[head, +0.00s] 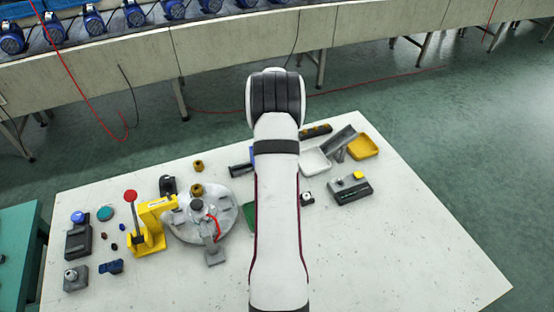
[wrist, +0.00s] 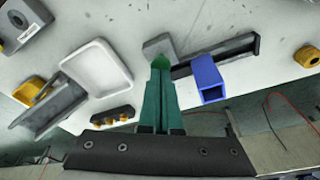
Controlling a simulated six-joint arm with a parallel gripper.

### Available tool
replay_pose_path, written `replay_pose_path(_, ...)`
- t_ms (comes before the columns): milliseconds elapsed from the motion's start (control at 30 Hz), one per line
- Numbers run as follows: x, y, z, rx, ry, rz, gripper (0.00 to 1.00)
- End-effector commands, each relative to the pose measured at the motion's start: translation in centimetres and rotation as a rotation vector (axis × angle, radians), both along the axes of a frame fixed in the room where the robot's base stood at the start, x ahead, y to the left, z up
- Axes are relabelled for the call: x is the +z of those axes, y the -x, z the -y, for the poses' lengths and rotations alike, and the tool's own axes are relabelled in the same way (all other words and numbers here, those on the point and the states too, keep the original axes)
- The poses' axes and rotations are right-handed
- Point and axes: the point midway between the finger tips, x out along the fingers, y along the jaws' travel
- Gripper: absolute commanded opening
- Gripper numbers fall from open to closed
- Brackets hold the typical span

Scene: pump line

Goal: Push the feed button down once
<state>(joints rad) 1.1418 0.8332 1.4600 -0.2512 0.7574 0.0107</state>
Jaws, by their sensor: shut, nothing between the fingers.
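A dark grey box (head: 350,191) with a yellow button (head: 359,175) stands on the right part of the table; this is likely the feed button, but I can read no label. The box also shows cut off at the top left of the wrist view (wrist: 27,22), with a dark round part on it. My gripper (wrist: 160,68) has its green fingers closed together and empty. The fingertips overlap a small grey block in the picture; I cannot tell whether they touch it. They are well to the side of the box. In the head view my arm hides the gripper.
A white tray (wrist: 97,68), a yellow tray (head: 362,147) and a tilted grey piece (head: 338,141) stand near the box. A blue block (wrist: 208,78) and a dark slotted bar (wrist: 244,48) lie beside the fingers. The table's right front is clear.

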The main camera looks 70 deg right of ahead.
Motion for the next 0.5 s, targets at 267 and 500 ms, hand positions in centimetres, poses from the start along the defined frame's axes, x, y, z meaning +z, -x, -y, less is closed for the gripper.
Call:
replay_pose_path(267, -0.46, 0.0, -0.02, 0.0, -0.001, 0.0, 0.0)
replay_pose_path(500, -1.17, 0.01, -0.04, 0.0, -0.001, 0.0, 0.0)
